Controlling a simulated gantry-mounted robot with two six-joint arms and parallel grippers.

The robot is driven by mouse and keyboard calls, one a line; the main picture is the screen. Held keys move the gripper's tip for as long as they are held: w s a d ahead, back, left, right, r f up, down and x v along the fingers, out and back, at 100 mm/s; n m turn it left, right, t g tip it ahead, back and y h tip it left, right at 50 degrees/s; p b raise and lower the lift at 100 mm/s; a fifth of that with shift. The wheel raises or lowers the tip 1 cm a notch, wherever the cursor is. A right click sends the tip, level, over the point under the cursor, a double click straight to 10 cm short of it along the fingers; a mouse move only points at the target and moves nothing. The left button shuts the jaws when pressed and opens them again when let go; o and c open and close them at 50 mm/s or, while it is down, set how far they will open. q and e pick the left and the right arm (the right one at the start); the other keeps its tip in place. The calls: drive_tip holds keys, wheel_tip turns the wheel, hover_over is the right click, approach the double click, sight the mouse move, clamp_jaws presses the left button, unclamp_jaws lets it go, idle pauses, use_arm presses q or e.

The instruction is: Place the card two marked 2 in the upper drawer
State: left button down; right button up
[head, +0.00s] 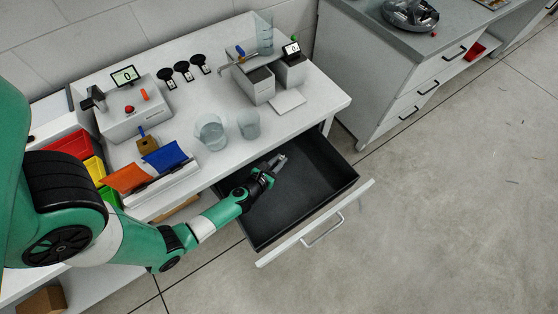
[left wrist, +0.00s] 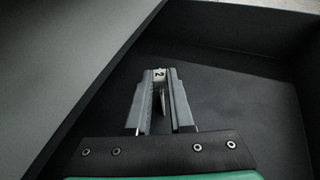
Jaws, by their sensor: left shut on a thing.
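The upper drawer (head: 310,190) is pulled open below the white bench, and its dark inside looks empty apart from my gripper. My left gripper (head: 278,162) reaches over the bench edge into the drawer opening. In the left wrist view my left gripper (left wrist: 160,95) is shut on the card two (left wrist: 159,74), a small pale card marked 2 between the fingertips. The dark drawer floor (left wrist: 230,90) shows behind it. Most of the card is hidden by the fingers, and I cannot tell whether it touches the floor. My right gripper is not in view.
Glass beakers (head: 211,133) stand on the bench (head: 190,185) near the drawer.

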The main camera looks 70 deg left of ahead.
use_arm(q)
drive_tip(key=c, duration=0.8)
unclamp_jaws()
drive_tip(key=shift+r, duration=0.1)
drive_tip(key=shift+s+d+r+p, duration=0.15)
drive_tip(key=shift+s+r+p, duration=0.1)
drive_tip(key=shift+p, duration=0.15)
drive_tip(key=p+v, duration=0.2)
drive_tip(key=v, duration=0.9)
drive_tip(key=shift+s, duration=0.2)
drive_tip(key=shift+d, duration=0.15)
